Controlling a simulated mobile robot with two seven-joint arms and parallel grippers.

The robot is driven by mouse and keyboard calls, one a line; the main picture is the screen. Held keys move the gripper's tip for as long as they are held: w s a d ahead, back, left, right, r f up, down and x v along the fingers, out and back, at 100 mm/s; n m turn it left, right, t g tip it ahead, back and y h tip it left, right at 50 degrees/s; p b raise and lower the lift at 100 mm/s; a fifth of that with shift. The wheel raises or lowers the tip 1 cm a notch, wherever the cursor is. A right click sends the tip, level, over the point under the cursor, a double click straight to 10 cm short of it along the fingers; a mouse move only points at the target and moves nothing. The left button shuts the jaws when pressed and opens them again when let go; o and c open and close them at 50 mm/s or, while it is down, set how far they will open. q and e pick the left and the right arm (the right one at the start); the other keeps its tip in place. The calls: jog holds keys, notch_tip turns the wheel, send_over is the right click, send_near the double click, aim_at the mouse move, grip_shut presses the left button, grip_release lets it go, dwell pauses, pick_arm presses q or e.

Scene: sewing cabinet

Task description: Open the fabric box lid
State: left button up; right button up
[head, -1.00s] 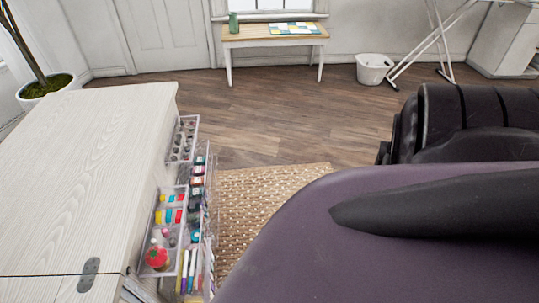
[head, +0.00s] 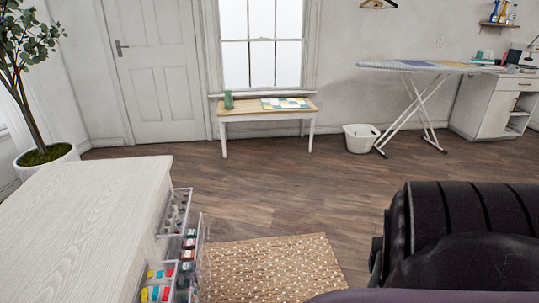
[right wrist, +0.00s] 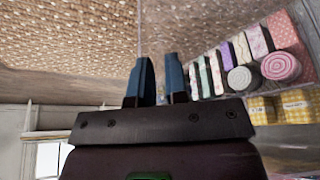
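A clear-sided container (right wrist: 215,62) holding folded and rolled fabrics (right wrist: 281,66) shows at the upper right of the right wrist view. It looks like the fabric box; I cannot tell its lid apart. My right gripper (right wrist: 160,58) has two blue fingers with a gap between them and nothing visible in it. It appears left of the fabrics in the picture; I cannot tell if it touches the container. My left gripper is not in view, and the head view shows neither gripper nor the fabric box.
A pale wooden cabinet (head: 85,215) with clear side trays of sewing supplies (head: 175,213) stands at left. A woven rug (head: 275,262) lies beside it. A bench (head: 268,115), a white basket (head: 361,138) and an ironing board (head: 432,66) stand farther back. Yellow labelled boxes (right wrist: 295,106) sit near the fabrics.

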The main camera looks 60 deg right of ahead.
jog(key=o, duration=0.4)
jog(key=shift+s, duration=0.1)
jog(key=shift+c, duration=0.2)
jog(key=shift+a+r, duration=0.1)
jog(key=shift+r, duration=0.15)
pick_arm(q)
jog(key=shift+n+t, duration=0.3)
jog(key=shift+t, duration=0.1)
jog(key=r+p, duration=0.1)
jog(key=p, duration=0.1)
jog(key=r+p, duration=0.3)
jog(key=p, duration=0.1)
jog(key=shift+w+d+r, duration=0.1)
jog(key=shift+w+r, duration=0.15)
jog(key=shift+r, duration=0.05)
pick_arm(e)
jog(key=v, duration=1)
jog(key=shift+s, duration=0.15)
